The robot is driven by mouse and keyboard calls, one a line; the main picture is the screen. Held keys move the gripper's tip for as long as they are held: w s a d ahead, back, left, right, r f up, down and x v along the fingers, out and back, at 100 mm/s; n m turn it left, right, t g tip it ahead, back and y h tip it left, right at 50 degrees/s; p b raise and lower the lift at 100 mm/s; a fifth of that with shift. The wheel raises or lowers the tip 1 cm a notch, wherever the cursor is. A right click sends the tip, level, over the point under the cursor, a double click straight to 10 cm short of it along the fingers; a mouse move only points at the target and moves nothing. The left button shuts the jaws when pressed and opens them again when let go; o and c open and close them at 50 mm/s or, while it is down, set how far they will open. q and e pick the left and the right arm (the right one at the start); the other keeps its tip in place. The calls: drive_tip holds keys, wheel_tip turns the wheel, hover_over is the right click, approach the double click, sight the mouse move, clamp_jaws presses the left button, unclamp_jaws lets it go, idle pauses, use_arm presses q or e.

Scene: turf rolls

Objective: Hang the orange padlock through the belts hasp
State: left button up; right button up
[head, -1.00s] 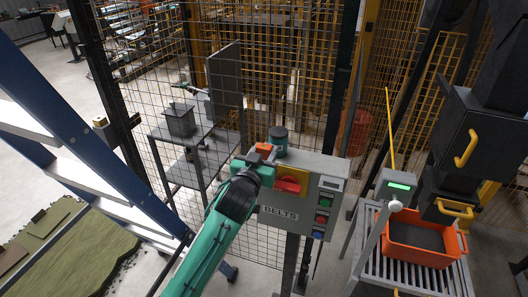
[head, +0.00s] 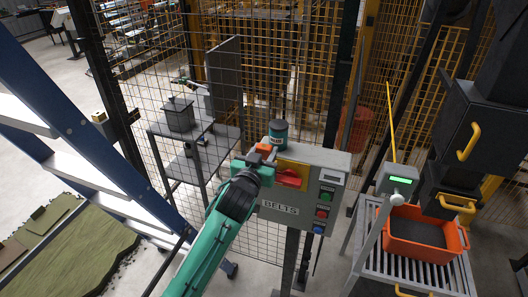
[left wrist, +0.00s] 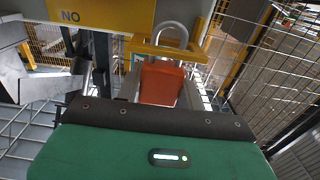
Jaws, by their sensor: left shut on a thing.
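The orange padlock (left wrist: 161,83) hangs in front of my left gripper with its grey shackle up, in the left wrist view. In the head view only a bit of orange (head: 263,148) shows at the tip of my left gripper (head: 264,160), which is shut on it. A yellow hasp bracket (left wrist: 140,47) is right at the shackle; I cannot tell whether the shackle passes through it. In the head view the grey BELTS box (head: 310,212) has a yellow plate (head: 293,165) with a red handle beside the gripper. My right gripper is not in view.
A dark canister (head: 278,132) stands on the BELTS box, close to my gripper. A mesh fence (head: 170,75) is behind. A blue ladder (head: 75,125) stands at left. An orange crate (head: 415,250) sits on a roller stand at right.

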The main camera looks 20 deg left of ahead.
use_arm(q)
drive_tip(key=shift+f+b, duration=0.4)
drive_tip(key=shift+f, duration=0.3)
drive_tip(key=o, duration=1.1)
drive_tip(key=shift+s, duration=0.1)
drive_tip(key=s+b, duration=0.4)
drive_tip(key=s, duration=0.9)
drive_tip(key=shift+s+a+b, duration=0.25)
drive_tip(key=shift+s+b, duration=0.05)
drive_tip(key=shift+b, duration=0.05)
